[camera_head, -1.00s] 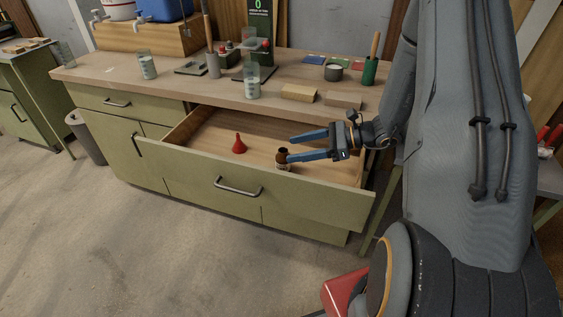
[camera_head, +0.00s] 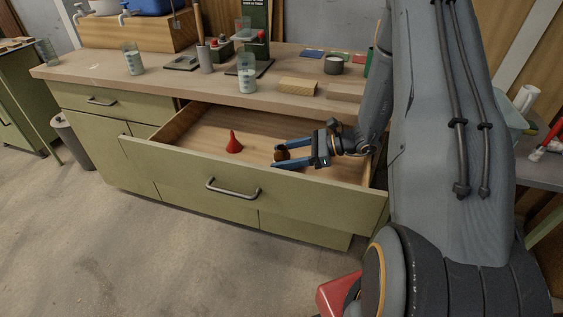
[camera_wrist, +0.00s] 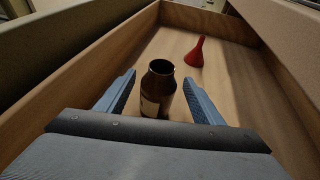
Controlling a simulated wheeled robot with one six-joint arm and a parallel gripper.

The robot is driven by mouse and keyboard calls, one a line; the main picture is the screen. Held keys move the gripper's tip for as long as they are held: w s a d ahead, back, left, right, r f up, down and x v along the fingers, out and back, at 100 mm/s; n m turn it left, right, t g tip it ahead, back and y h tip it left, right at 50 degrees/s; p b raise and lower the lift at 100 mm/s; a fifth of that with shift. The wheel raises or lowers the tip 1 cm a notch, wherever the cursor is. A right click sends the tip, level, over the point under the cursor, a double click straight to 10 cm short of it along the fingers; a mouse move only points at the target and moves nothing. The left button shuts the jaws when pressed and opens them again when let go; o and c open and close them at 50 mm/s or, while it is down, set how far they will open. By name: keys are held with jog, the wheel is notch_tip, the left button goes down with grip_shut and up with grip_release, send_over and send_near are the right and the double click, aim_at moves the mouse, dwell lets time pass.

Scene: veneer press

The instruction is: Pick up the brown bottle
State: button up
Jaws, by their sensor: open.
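The brown bottle (camera_head: 281,153) stands upright in the open drawer (camera_head: 200,128), near its right front part. In the wrist view the bottle (camera_wrist: 158,88) shows a dark open mouth and a pale label on its left side. My gripper (camera_head: 279,156) is open, with its blue fingers on either side of the bottle. In the wrist view the bottle stands between the open fingers (camera_wrist: 158,95), with a visible gap on each side. The bottle's lower part is hidden by the gripper body.
A red funnel (camera_head: 233,143) stands in the drawer left of the bottle; it also shows in the wrist view (camera_wrist: 196,53). Drawer walls enclose the gripper. The worktop (camera_head: 200,80) above holds beakers, blocks (camera_head: 297,87) and a stand.

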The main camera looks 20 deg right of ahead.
jog(key=x, duration=0.4)
jog(key=shift+a+f+p, duration=0.15)
jog(key=shift+f+p, duration=0.15)
jog(key=shift+p, duration=0.1)
jog(key=c, duration=1.2)
jog(key=shift+o, duration=0.2)
jog(key=shift+r, duration=0.15)
